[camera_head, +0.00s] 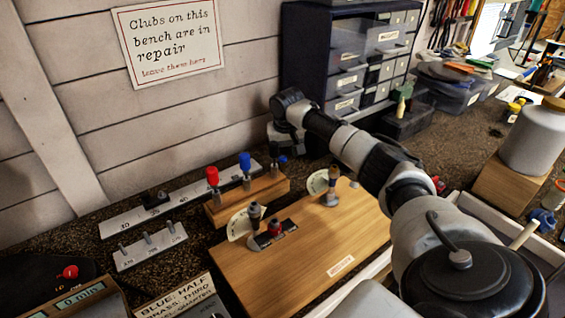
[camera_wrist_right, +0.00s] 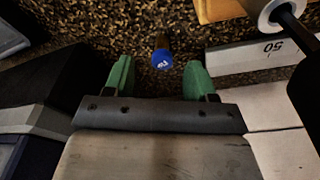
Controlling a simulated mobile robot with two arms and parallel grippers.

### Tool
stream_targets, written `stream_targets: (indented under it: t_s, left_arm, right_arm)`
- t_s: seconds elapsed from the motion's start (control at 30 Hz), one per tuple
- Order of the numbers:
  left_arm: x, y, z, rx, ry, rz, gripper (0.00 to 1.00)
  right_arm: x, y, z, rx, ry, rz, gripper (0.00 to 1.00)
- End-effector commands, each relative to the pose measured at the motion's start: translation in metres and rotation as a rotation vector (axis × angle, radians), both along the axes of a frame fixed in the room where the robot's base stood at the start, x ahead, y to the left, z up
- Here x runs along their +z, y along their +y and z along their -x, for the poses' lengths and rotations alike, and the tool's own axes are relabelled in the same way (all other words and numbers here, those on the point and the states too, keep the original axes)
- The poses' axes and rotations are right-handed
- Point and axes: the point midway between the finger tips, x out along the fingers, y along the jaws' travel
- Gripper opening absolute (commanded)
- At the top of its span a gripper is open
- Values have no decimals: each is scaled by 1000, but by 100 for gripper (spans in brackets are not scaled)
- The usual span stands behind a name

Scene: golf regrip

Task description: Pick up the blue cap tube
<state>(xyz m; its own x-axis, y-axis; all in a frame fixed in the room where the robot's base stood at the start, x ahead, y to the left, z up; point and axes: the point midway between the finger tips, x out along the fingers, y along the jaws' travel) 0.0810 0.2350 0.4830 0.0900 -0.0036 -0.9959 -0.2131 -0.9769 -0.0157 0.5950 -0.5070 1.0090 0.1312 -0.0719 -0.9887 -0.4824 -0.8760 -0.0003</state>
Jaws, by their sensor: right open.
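A tube with a blue cap (camera_wrist_right: 163,60) shows in the right wrist view, just beyond and between the green fingertips of my right gripper (camera_wrist_right: 160,76). The fingers are apart and do not touch it. Its brownish body runs back from the cap over the speckled bench. In the head view a blue cap (camera_head: 282,159) shows close beside my right gripper (camera_head: 284,143), which is low near the wall; its fingertips are hard to make out there. My left gripper is not in view.
A wooden block (camera_head: 232,202) with a red-topped (camera_head: 212,175) and a blue-topped piece (camera_head: 245,161) stands left of the gripper. A white numbered strip (camera_head: 130,217) lies behind it. A blue drawer cabinet (camera_head: 300,60) stands to the right. A wooden board (camera_head: 330,240) lies in front.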

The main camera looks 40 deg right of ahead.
Motion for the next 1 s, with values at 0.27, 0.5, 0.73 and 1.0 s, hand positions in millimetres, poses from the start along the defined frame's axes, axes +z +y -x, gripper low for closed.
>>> stream_targets:
  t_s: [0.27,0.5,0.73,1.0]
  left_arm:
    - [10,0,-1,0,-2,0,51]
    - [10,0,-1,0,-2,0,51]
    - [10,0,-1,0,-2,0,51]
    - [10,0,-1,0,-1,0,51]
  right_arm:
    - [-37,-2,-9,-1,3,-2,56]
    - [-46,-2,-10,0,0,0,56]
    - [-45,-2,-10,0,1,0,34]
    - [-45,-3,-10,0,0,1,2]
